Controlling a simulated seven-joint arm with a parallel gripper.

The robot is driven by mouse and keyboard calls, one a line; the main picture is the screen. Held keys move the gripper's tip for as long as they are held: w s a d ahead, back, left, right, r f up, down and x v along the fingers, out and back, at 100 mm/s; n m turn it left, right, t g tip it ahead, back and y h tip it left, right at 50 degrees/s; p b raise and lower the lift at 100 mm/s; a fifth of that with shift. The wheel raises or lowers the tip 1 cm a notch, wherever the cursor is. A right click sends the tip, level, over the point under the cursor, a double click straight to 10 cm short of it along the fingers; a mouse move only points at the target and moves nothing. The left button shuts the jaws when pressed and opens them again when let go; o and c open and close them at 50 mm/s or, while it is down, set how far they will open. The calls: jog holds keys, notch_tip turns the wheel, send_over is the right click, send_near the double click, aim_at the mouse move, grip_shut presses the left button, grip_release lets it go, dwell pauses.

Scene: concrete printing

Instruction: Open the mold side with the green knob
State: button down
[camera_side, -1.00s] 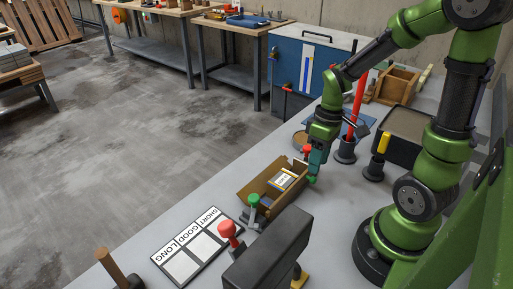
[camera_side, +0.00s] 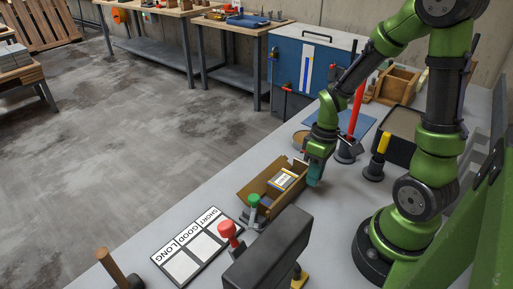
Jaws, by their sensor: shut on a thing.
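The wooden mold (camera_side: 247,189) lies open-topped on the grey bench, with a labelled card (camera_side: 284,180) inside. A green knob (camera_side: 254,200) stands upright on a dark fitting at its near end, apart from my gripper. My gripper (camera_side: 314,178) is low at the mold's far right side, pointing down. It is shut on a small part there, which its teal fingers hide; a small green piece showed at that spot earlier. Both mold sides look in place. The fingertips are small and partly blurred.
A red knob (camera_side: 227,230) and a large dark block (camera_side: 268,250) stand close to the mold's near end. A SHORT/GOOD/LONG board (camera_side: 190,246) lies at front left. A red lever (camera_side: 357,110), a yellow-handled lever (camera_side: 383,143) and a black tray (camera_side: 402,135) stand behind.

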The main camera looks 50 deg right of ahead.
jog(key=shift+s+f+t, duration=0.15)
jog(key=shift+s+t, duration=0.2)
jog(key=shift+t, duration=0.45)
jog(key=c, duration=1)
grip_release()
jog(key=d+r, duration=0.1)
jog(key=r, duration=0.4)
jog(key=s+r, duration=0.1)
jog(key=r, duration=0.5)
jog(key=s+d+r, duration=0.1)
jog(key=r, duration=0.4)
jog(key=shift+s+d+r, duration=0.1)
jog(key=shift+d+r, duration=0.15)
jog(key=shift+d, duration=0.05)
